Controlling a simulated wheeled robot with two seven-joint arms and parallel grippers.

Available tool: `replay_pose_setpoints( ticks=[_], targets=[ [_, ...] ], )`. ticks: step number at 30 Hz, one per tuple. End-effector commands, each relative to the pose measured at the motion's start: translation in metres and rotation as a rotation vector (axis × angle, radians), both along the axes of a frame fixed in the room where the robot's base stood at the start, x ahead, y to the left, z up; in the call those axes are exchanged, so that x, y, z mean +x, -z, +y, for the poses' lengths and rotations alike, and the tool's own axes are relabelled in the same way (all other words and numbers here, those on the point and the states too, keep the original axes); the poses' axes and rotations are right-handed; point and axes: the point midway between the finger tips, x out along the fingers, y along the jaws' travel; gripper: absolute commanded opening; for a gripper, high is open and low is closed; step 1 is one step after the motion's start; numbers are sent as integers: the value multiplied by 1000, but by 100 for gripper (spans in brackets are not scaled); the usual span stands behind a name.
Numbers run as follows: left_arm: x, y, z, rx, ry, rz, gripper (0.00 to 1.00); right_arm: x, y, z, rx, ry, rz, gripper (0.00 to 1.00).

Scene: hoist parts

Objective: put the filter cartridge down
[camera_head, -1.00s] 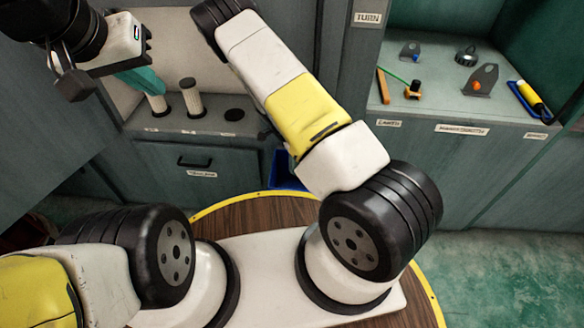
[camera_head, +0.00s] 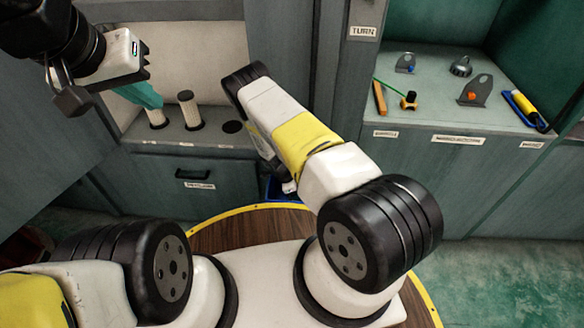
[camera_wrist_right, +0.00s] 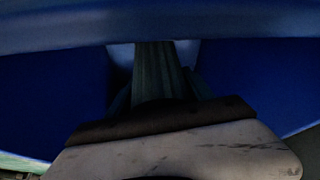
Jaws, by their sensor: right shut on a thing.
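A dark, ribbed filter cartridge (camera_wrist_right: 158,72) shows in the right wrist view, dim, with blue walls around it. My right gripper (camera_wrist_right: 160,98) is shut on it; the fingers are dark and hard to make out. The cartridge's far end is hidden behind the blue rim.
Two pale ribbed cartridges (camera_head: 190,110) stand in the left shelf, beside an empty dark round hole (camera_head: 233,127). A teal item (camera_head: 143,95) is near the left one. The right shelf (camera_head: 440,112) holds several small parts. A drawer (camera_head: 195,178) is below the left shelf.

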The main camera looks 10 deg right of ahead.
Motion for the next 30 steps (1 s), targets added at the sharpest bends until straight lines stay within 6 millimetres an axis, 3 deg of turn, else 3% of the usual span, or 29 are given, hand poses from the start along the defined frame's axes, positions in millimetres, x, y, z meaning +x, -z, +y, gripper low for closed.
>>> replay_pose_setpoints(
  ticks=[14,15,18,30],
  targets=[
    [0,0,0,0,0,0,0,1,9,0,0,0,-1,5],
    [0,0,0,0,0,0,0,0,10,1,1,1,-1,62],
    [0,0,0,0,0,0,0,1,9,1,1,1,-1,82],
    [0,0,0,0,0,0,0,1,4,1,1,-1,-2,82]
  ],
)
